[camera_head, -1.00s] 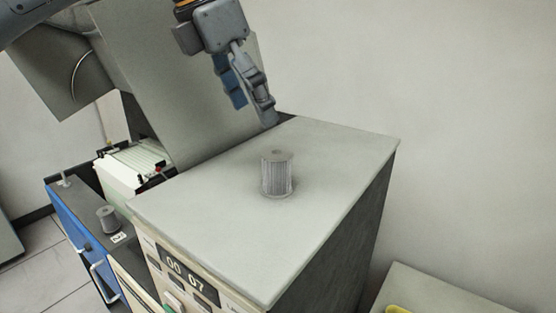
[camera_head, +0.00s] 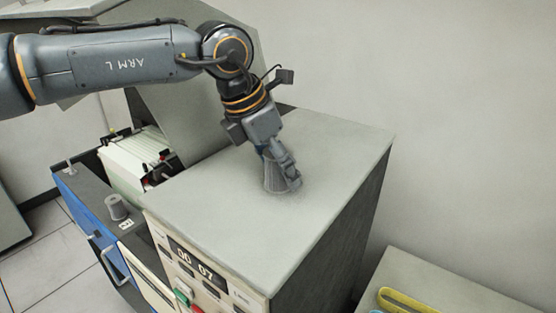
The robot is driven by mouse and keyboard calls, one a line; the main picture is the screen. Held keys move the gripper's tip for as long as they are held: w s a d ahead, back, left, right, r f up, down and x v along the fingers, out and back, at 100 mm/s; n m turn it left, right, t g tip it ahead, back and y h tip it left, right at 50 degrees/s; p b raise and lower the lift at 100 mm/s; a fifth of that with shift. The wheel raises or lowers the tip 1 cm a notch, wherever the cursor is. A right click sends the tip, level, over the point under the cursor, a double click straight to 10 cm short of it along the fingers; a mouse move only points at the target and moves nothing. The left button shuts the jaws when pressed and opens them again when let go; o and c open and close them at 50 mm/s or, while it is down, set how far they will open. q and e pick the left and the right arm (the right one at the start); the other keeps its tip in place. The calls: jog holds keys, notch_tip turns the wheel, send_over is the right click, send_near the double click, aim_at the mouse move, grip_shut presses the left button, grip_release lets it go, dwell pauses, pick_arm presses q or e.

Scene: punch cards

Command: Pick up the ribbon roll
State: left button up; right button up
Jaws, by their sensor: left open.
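The ribbon roll (camera_head: 272,180) is a grey ribbed cylinder. It stands upright on the pale top of the cabinet (camera_head: 330,150). My left gripper (camera_head: 283,178) has come down over it from above, with its fingers at the roll and one finger in front of its right side. The gripper is open. The fingers hide the roll's top and right part, and I cannot tell whether they touch it. My right gripper is not in view.
A similar grey roll (camera_head: 116,207) stands on the lower dark surface at left. A card tray (camera_head: 132,160) lies behind it. A panel (camera_head: 190,260) with digits and buttons is on the cabinet front. A yellow object (camera_head: 408,300) lies on a surface at lower right.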

pick_arm(q)
jog(key=c, duration=1.4)
jog(key=shift+c, duration=0.2)
